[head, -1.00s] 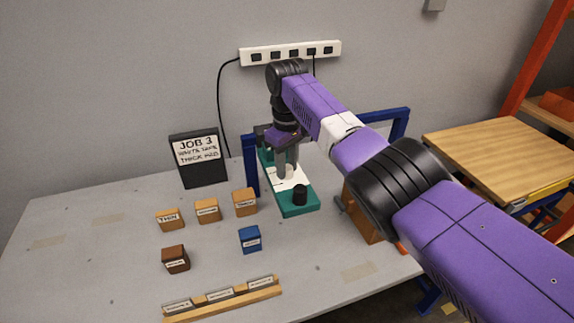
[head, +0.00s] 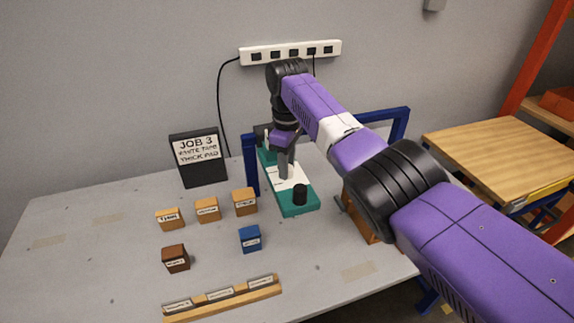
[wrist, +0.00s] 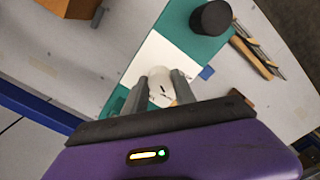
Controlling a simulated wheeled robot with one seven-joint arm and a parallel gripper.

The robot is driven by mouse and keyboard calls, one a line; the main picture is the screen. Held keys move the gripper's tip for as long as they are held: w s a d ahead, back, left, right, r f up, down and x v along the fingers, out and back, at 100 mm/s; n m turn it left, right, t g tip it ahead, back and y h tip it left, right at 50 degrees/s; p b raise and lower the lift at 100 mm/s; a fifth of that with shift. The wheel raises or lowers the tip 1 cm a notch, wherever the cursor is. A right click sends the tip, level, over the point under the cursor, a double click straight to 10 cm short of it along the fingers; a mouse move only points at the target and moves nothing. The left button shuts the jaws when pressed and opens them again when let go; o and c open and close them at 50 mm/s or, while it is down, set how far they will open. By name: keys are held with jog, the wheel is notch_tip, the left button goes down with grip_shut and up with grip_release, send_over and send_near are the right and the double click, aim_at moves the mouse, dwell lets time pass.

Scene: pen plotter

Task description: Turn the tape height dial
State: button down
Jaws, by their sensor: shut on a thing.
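The tape height dial (wrist: 160,78) is a pale round knob with a dark mark, on a white panel (wrist: 150,58) of a green device (head: 301,210). In the wrist view my gripper (wrist: 160,88) has one grey finger on each side of the dial and is shut on it. In the head view my gripper (head: 286,165) points down over the white panel, and the dial is mostly hidden behind the fingers. A black knob (head: 300,195) stands on the near end of the device; it also shows in the wrist view (wrist: 210,17).
A sign (head: 199,158) reads "JOB 3 WHITE TAPE THICK PAD". Several labelled wooden blocks (head: 207,211), a brown block (head: 175,259) and a blue block (head: 250,239) lie left of the device. A wooden rack (head: 222,299) is at the front. A blue frame (head: 251,165) stands beside the device.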

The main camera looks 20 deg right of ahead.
jog(key=c, duration=1)
grip_release()
notch_tip(320, 180, up, 8)
jog(key=shift+f+b, duration=0.1)
jog(key=shift+b, duration=0.65)
